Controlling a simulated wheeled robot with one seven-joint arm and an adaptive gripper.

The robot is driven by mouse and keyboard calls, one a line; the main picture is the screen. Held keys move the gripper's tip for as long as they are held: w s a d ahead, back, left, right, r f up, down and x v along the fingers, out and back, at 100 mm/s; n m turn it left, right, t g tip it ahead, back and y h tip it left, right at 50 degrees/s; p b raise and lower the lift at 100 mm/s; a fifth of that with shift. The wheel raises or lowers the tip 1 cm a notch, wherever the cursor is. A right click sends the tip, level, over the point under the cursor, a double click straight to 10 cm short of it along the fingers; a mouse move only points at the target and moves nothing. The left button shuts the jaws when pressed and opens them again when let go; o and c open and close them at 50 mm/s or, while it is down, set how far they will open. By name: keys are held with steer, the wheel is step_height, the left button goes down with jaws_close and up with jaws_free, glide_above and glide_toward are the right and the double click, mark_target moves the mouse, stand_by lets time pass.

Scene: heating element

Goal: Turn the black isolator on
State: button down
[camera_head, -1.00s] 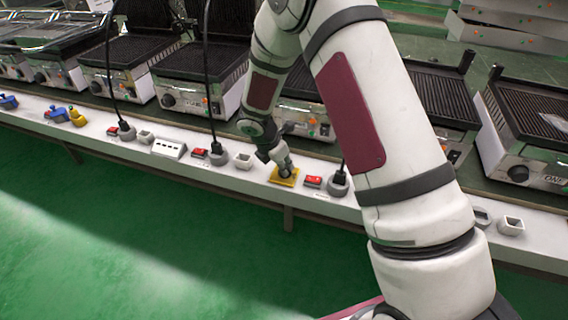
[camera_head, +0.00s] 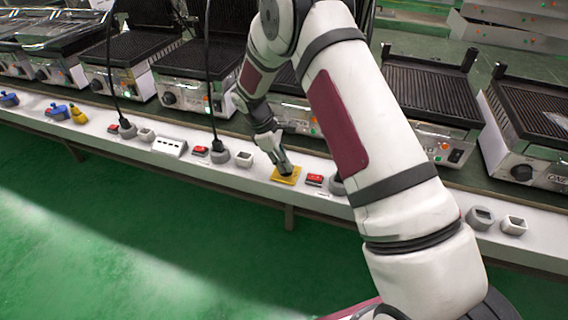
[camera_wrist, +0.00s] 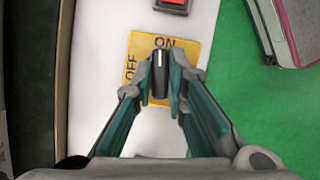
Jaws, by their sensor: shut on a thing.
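The black isolator is a black knob (camera_wrist: 160,76) on a yellow plate (camera_wrist: 148,50) lettered ON and OFF. In the wrist view its white mark points up toward ON, and OFF is at the left. My gripper (camera_wrist: 160,78) has one finger on each side of the knob and is shut on it. In the head view my gripper (camera_head: 283,168) reaches down at the yellow plate (camera_head: 287,180) on the white bench, and the knob is hidden there.
A red switch (camera_head: 314,180) is just right of the plate, and it also shows in the wrist view (camera_wrist: 172,4). A grey socket (camera_head: 243,159) is to the left. Contact grills (camera_head: 437,95) stand behind the white bench edge (camera_head: 250,182). Green floor (camera_head: 130,230) is open in front.

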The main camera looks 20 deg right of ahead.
steer(key=shift+m+g, duration=0.4)
steer(key=shift+m, duration=0.6)
steer(key=c, duration=1.6)
jaws_free()
steer(key=v, duration=1.2)
steer(key=shift+d, duration=0.25)
steer(key=shift+r, duration=0.15)
